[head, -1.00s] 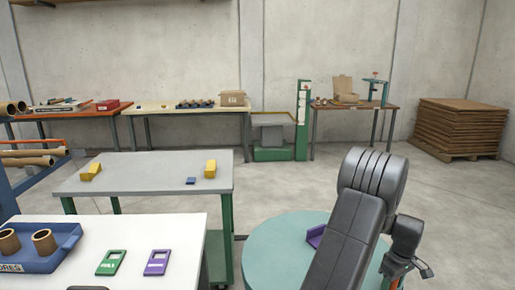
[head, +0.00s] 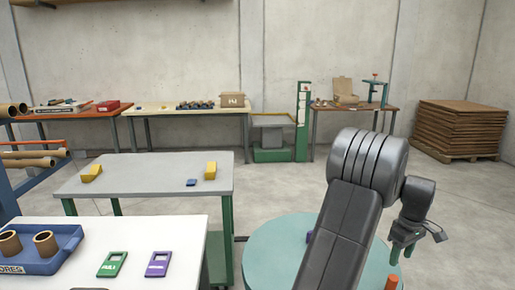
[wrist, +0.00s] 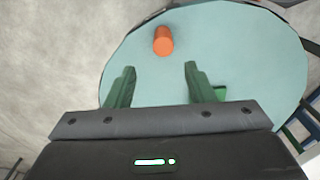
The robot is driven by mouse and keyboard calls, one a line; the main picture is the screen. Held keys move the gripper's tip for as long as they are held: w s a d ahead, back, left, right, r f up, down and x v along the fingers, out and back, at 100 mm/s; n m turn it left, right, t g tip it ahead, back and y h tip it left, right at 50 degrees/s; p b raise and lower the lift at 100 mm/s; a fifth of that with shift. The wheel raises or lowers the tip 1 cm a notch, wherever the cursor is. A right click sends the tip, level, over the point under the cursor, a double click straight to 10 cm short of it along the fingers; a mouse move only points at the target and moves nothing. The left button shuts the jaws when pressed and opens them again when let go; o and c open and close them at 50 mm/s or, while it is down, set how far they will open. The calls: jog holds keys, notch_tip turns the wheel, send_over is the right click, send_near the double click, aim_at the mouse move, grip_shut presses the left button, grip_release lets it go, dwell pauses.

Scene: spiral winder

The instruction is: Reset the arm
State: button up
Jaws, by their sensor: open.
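My gripper (head: 404,248) is in the head view at the right, on the end of my raised dark grey arm, above the right part of the round teal table (head: 268,262). In the wrist view my gripper (wrist: 159,70) has its two green fingers wide apart with nothing between them. The teal tabletop (wrist: 240,45) lies below. An orange cylinder (wrist: 163,41) is on it, beyond the fingertips and apart from them; it also shows in the head view (head: 391,283) at the bottom edge. My arm hides much of the table.
A purple piece (head: 309,237) on the teal table is mostly hidden by my arm. A white table (head: 190,235) at the left holds a green plate (head: 112,265), a purple plate (head: 158,264) and a blue tray (head: 66,238). Open floor (head: 465,220) lies to the right.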

aim_at(390, 289)
notch_tip(390, 289, down, 13)
jog(key=shift+r+b, duration=0.1)
jog(key=shift+b, duration=0.25)
jog(key=shift+s+a+f, duration=0.15)
jog(key=shift+s+f, duration=0.05)
jog(key=shift+f, duration=0.05)
jog(key=shift+s+a+r+m, duration=0.1)
jog(key=shift+s+a+m, duration=0.3)
jog(key=shift+s+a, duration=0.05)
jog(key=shift+s, duration=0.1)
